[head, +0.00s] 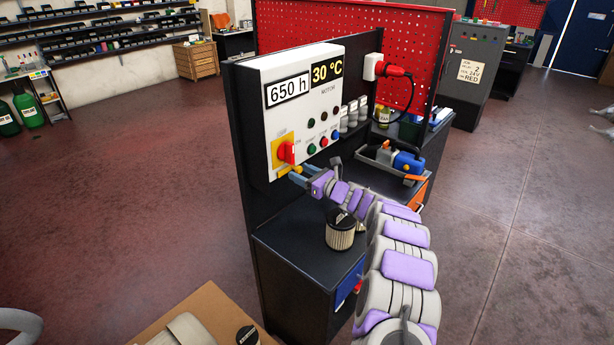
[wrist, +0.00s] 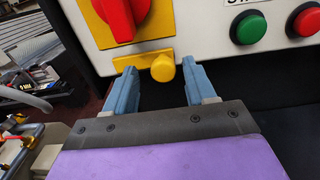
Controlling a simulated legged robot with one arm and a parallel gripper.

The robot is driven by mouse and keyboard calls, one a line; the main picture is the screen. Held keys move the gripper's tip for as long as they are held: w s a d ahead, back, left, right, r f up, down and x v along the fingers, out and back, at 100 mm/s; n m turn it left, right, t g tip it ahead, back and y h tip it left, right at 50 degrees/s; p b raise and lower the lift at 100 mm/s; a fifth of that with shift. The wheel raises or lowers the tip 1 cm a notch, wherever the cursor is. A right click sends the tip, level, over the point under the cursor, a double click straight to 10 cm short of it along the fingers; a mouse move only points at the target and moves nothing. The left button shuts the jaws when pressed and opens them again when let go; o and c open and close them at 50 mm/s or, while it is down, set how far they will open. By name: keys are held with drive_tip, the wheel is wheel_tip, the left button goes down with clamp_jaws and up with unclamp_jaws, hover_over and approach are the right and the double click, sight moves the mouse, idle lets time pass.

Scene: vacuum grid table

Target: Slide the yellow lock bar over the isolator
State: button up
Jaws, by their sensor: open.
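The isolator (head: 285,151) is a red knob on a yellow plate at the lower left of the white control box. It also shows in the wrist view (wrist: 122,18) at the top. The yellow lock bar (wrist: 144,64) lies just below the isolator plate, with a round yellow knob (wrist: 163,68) near its right end. My gripper (wrist: 158,72) is open, with its blue fingers on either side of the lock bar's knob. I cannot tell whether either finger touches it. In the head view my gripper (head: 293,173) reaches the box's lower edge and partly hides the bar.
The white control box (head: 338,110) has green and red buttons right of the isolator, such as a green button (wrist: 248,27). A dark bench (head: 290,250) below carries a cylindrical filter (head: 340,236). A blue tool (head: 403,161) lies further right.

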drive_tip(key=p+v, duration=0.3)
drive_tip(key=v, duration=1.4)
drive_tip(key=shift+d, duration=0.3)
drive_tip(key=shift+s, duration=0.1)
drive_tip(key=s+a+r+n+g+y, duration=0.1)
drive_tip(key=s+a+r+n+g, duration=0.5)
drive_tip(key=s, duration=0.3)
drive_tip(key=s+a+r+n+g+y, duration=0.1)
drive_tip(key=s+a+r+n+g, duration=0.2)
drive_tip(key=s+a+r+n, duration=0.4)
drive_tip(key=s+a+n+g+h, duration=0.3)
drive_tip(key=s+n+g, duration=0.1)
drive_tip(key=s, duration=0.9)
drive_tip(key=s+d+f+n+h, duration=0.2)
drive_tip(key=s+d+n+h, duration=0.25)
drive_tip(key=s, duration=0.75)
drive_tip(key=s+d+f+n+h, duration=0.2)
drive_tip(key=s+d+h, duration=0.2)
drive_tip(key=s+d, duration=0.3)
drive_tip(key=s+d+f+n+h, duration=0.2)
drive_tip(key=s+d+h, duration=0.2)
drive_tip(key=s+d, duration=0.3)
drive_tip(key=d, duration=0.2)
drive_tip(key=shift+d+h, duration=0.35)
drive_tip(key=shift+d, duration=0.05)
